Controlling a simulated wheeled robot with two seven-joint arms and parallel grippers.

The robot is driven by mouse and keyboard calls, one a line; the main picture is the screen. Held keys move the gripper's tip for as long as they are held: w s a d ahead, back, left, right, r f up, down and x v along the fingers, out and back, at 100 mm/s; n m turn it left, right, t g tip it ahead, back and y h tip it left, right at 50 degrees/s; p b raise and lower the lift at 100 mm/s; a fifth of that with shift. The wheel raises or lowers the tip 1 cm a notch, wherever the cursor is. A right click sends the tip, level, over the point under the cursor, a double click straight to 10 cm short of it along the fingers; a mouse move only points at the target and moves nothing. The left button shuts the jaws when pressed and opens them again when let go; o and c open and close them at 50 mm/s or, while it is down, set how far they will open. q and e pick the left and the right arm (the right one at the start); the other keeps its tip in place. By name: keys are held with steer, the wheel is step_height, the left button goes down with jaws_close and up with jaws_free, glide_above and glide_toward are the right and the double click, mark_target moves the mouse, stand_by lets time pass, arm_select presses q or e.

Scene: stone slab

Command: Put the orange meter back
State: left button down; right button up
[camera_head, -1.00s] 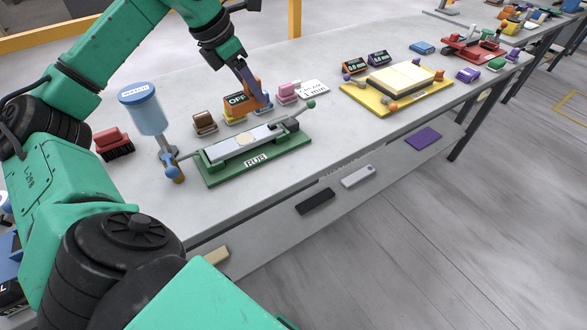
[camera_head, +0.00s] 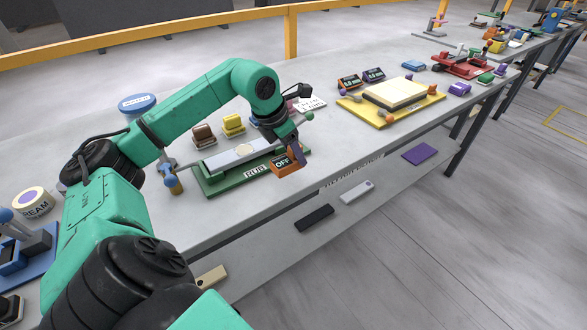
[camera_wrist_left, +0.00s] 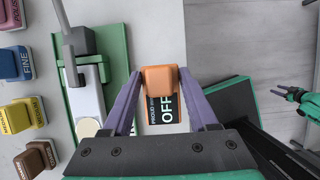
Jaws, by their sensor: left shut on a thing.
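My left gripper (camera_head: 291,151) is shut on the orange meter (camera_head: 283,167), a small block with a dark face reading OFF. It holds the meter at the right front of the green board (camera_head: 215,186) marked RUB, near the table's front edge. In the left wrist view the meter (camera_wrist_left: 160,80) sits between the purple fingers of the left gripper (camera_wrist_left: 159,85). I cannot tell whether the meter touches the table. A small green arm end with dark prongs, seemingly my right gripper (camera_wrist_left: 284,93), shows at the right of that view; its opening is unclear.
Brown (camera_head: 203,135) and yellow (camera_head: 233,125) blocks stand behind the board. The table between the boards is mostly clear.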

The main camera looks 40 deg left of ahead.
mark_target(293, 164)
arm_select(q)
step_height(293, 164, down, 4)
steer(key=shift+f, duration=0.25)
steer(key=shift+f, duration=0.15)
steer(key=shift+c, duration=0.9)
jaws_free()
